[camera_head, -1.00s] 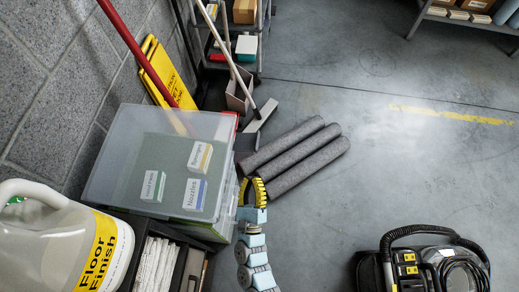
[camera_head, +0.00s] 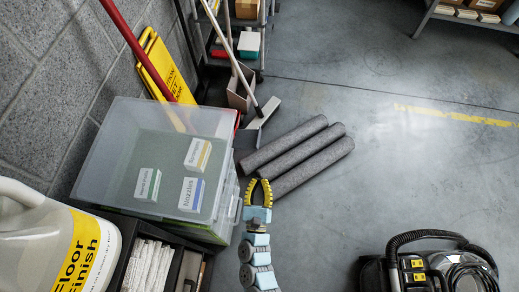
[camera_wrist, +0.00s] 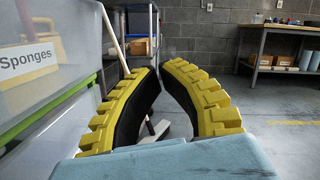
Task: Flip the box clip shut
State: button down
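The clear plastic box (camera_head: 110,120) stands at the left, with labels reading Nozzles and Sponges showing. A pale, loop-like part that looks like its clip (camera_head: 238,209) is on its right side; I cannot tell how far it stands out. My gripper (camera_head: 258,182) is just right of this side, apart from the box's wall and empty. In the wrist view, its yellow-and-black fingers (camera_wrist: 161,70) curve towards each other with a narrow gap at the tips. The box's side (camera_wrist: 85,50) fills the left there; the clip is not clearly visible.
Grey rolls (camera_head: 300,155) lie on the floor beyond my gripper. A floor-finish jug (camera_head: 50,245) and a dark crate (camera_head: 190,262) stand in front of the box. A black machine (camera_head: 425,270) is at lower right. The floor between is clear.

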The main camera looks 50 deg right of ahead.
aim_at(248, 141)
jog(key=w+d+r+b, duration=0.2)
jog(key=w+d+r, duration=0.4)
jog(key=shift+w+d, duration=0.15)
jog(key=shift+d, duration=0.05)
dwell(0.4)
jog(key=shift+d+r, duration=0.1)
